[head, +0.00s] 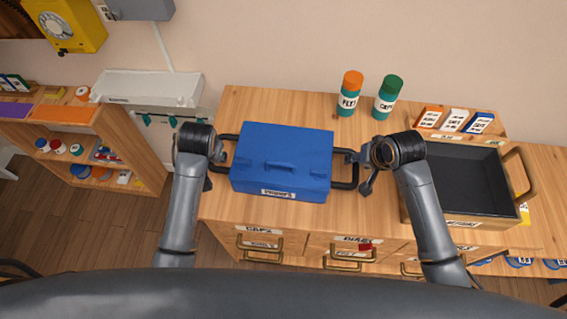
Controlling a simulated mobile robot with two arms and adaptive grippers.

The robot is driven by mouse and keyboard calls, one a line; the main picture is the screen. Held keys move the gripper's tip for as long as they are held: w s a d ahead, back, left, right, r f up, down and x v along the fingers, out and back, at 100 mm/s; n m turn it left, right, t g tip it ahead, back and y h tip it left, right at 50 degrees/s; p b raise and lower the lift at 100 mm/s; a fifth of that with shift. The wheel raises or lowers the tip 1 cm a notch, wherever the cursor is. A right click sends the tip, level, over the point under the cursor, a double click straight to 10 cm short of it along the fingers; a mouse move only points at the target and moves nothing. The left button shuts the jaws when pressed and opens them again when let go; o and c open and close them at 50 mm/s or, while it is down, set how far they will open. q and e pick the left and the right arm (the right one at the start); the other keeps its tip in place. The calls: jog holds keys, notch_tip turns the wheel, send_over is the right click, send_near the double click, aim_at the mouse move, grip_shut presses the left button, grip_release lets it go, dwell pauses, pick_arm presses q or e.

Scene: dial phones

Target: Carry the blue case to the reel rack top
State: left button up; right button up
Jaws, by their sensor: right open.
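The blue case (283,158) sits closed and upright on the wooden bench top (250,102), with a black bar handle at each side and a label on its front. My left gripper (217,155) is at the left side handle (229,138); whether its fingers are closed on the bar is too small to tell. My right gripper (362,170) is open at the right side handle (345,186). No reel rack is plainly labelled; blue reels (520,262) show low at the far right.
A black-lined wooden tray (408,206) stands on the bench at right, below several small boxes (453,120). Orange-capped (349,97) and green-capped (387,100) bottles stand behind the case. A lower shelf unit (150,165) is at left. Drawers (290,243) line the bench front.

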aim_at(356, 163)
pick_arm(q)
jog(key=shift+x, duration=1.6)
pick_arm(e)
jog(key=shift+x, duration=1.6)
pick_arm(q)
grip_shut()
pick_arm(e)
grip_shut()
pick_arm(q)
jog(key=shift+w+r, duration=0.1)
pick_arm(e)
jog(key=shift+w+r, duration=0.1)
